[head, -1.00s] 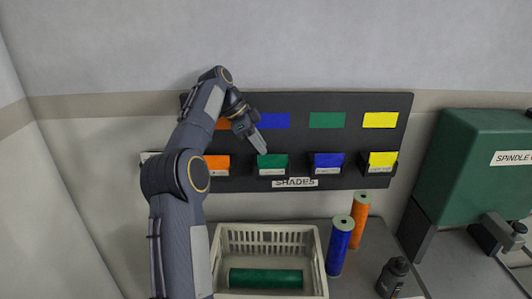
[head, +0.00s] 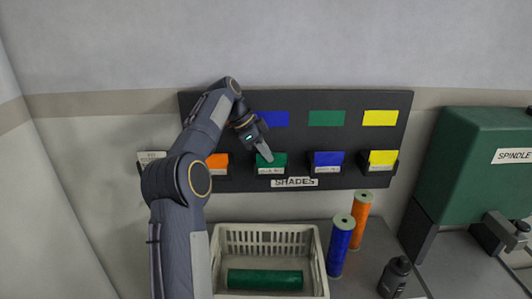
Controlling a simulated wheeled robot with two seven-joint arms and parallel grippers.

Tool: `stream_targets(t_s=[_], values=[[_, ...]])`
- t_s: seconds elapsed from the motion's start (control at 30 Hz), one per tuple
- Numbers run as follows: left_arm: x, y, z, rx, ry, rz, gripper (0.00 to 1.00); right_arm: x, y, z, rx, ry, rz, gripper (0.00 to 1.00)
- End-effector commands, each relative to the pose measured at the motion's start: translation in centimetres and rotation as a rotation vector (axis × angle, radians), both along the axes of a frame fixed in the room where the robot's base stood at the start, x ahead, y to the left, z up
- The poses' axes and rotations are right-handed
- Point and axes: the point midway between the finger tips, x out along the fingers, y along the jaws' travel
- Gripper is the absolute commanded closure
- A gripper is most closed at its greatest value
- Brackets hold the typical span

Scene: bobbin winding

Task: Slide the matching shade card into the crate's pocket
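A green shade card (head: 277,160) stands in a holder on the dark shades board (head: 300,107). The fingertips of my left gripper (head: 266,155) are at the card's top edge and cover part of it. I cannot tell whether they touch it, or whether they are open or shut. An orange card (head: 217,162), a blue card (head: 327,159) and a yellow card (head: 381,158) stand in other holders. The pale crate (head: 314,262) below holds a green bobbin (head: 265,279) lying on its side. I cannot make out the crate's pocket. My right gripper is not in view.
Blue (head: 340,246) and orange (head: 359,219) bobbins stand upright right of the crate. A dark bottle (head: 393,278) stands in front of them. A green spindle machine (head: 474,172) stands at the right. A pale label (head: 152,156) shows at the board's left, partly behind my arm.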

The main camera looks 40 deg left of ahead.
Motion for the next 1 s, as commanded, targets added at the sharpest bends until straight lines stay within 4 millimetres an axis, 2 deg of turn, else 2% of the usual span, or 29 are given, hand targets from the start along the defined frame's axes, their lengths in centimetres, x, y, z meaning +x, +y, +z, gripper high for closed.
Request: stream_targets(t_s=[0.17, 0.4, 0.47, 0.8, 1.0], values=[[0.0, 0.0, 0.3, 0.000, 0.000, 0.000, 1.00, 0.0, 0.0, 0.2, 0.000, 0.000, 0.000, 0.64], [0.0, 0.0, 3.2, 0.001, -0.002, 0.000, 1.00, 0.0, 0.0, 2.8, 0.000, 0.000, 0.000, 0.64], [0.1, 0.0, 3.4, 0.001, -0.002, 0.000, 1.00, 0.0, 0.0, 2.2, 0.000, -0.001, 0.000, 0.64], [0.1, 0.0, 7.1, 0.001, -0.002, 0.000, 1.00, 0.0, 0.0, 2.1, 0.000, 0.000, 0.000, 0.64], [0.0, 0.0, 7.5, 0.000, 0.000, 0.001, 1.00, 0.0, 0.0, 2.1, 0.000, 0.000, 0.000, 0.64]])
